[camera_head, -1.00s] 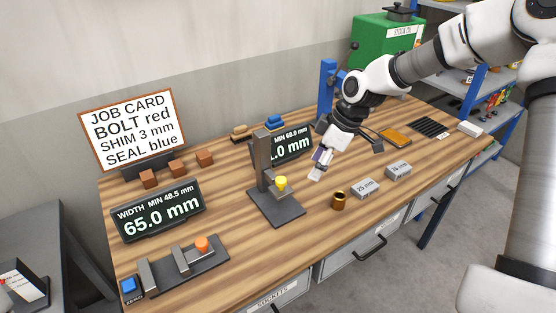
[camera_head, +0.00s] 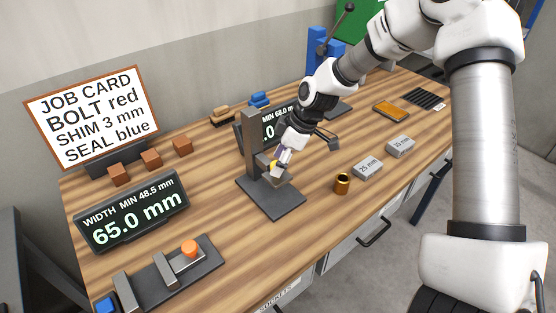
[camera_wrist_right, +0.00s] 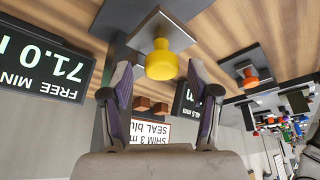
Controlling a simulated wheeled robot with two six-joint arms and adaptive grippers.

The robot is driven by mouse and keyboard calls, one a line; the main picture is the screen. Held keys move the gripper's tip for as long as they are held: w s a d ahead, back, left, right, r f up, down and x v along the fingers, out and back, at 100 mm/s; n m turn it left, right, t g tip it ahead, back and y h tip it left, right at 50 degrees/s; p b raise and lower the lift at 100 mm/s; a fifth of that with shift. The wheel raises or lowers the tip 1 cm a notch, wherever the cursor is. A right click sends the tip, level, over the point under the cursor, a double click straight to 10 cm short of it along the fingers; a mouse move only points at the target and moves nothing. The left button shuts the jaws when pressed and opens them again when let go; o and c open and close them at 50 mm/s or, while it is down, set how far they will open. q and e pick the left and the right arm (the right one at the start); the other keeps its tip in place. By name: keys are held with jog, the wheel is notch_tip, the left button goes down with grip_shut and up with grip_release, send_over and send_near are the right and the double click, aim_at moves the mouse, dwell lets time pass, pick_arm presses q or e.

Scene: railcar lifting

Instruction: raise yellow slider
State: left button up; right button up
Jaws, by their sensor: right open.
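The yellow slider knob (camera_head: 273,167) sits low on the dark upright height gauge (camera_head: 252,140), partly hidden by my right gripper in the head view. In the right wrist view, which is upside down, the round yellow knob (camera_wrist_right: 162,62) shows whole. My right gripper (camera_head: 279,162) is at the knob. In the wrist view its two purple-grey fingers (camera_wrist_right: 157,84) are spread apart, with the knob just beyond and between their tips. Whether they touch it I cannot tell. The left gripper is out of view.
A display (camera_wrist_right: 45,65) behind the gauge reads 71.0. The width gauge with an orange knob (camera_head: 189,248) lies front left, near its 65.0 mm display (camera_head: 135,212). A brass cylinder (camera_head: 342,184) and a 25 mm block (camera_head: 368,168) stand to the right.

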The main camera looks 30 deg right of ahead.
jog(key=shift+a+f, duration=0.15)
jog(key=shift+f, duration=0.1)
grip_shut()
notch_tip(320, 180, up, 6)
jog(key=p, duration=0.3)
jog(key=shift+f, duration=0.25)
grip_release()
jog(key=shift+f, duration=0.1)
jog(key=v, duration=1.2)
